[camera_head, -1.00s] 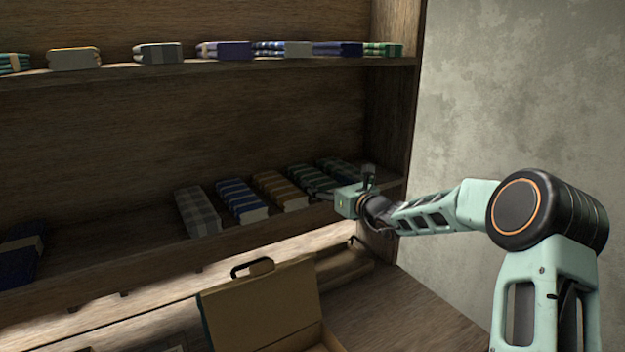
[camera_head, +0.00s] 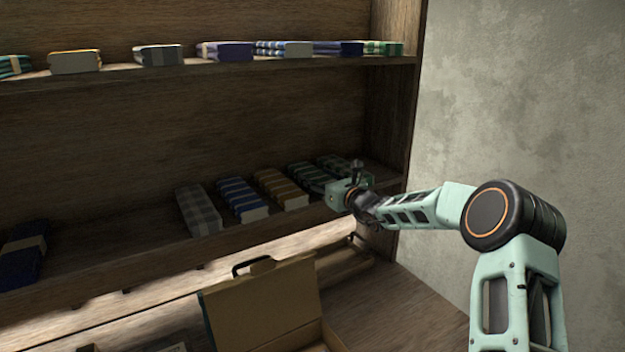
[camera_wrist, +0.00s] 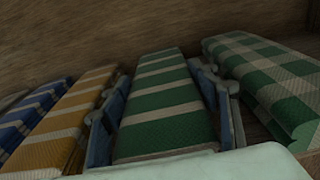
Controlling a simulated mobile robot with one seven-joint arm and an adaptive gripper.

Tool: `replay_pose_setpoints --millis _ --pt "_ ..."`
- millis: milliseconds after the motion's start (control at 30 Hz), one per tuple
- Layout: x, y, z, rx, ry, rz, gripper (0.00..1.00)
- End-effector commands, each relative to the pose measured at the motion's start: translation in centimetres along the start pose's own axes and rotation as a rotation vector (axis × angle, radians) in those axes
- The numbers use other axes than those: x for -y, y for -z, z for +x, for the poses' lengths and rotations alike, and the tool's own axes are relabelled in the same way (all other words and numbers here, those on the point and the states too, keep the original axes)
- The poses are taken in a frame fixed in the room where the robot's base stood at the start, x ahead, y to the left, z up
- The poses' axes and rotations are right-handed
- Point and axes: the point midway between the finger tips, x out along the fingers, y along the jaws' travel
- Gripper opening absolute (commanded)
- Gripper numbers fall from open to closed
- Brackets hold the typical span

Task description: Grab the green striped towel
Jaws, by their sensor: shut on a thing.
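The green striped towel (camera_wrist: 165,105), folded and green with pale bands, lies in the middle of the wrist view. In the head view the green striped towel (camera_head: 308,176) is on the lower shelf, its near end partly hidden by my gripper. My gripper (camera_wrist: 163,112) has one finger along each long side of this towel and is shut on it. In the head view my gripper (camera_head: 340,190) is at the shelf's front edge. The towel still lies flat, and I cannot see any gap beneath it.
A yellow striped towel (camera_wrist: 65,125) is close on the left and a green checked towel (camera_wrist: 270,80) close on the right. Blue striped (camera_head: 241,198) and grey (camera_head: 197,210) towels lie further left. The upper shelf (camera_head: 220,66) is overhead. An open case (camera_head: 262,305) stands below.

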Motion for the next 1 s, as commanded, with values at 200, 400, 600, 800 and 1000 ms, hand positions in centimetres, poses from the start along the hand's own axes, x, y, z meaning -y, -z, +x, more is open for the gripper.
replay_pose_setpoints --millis 200,400,600,800,1000 --pt "0.0 -0.1 0.0 0.001 0.000 0.000 0.29" --pt "0.0 -0.5 0.0 0.002 0.000 0.000 0.29" --pt "0.0 -2.5 -0.1 0.004 0.000 -0.004 0.29" --pt "-0.6 -4.6 -1.4 0.002 0.000 -0.003 0.29" --pt "-1.8 -7.0 -3.4 0.001 0.001 -0.005 0.29"
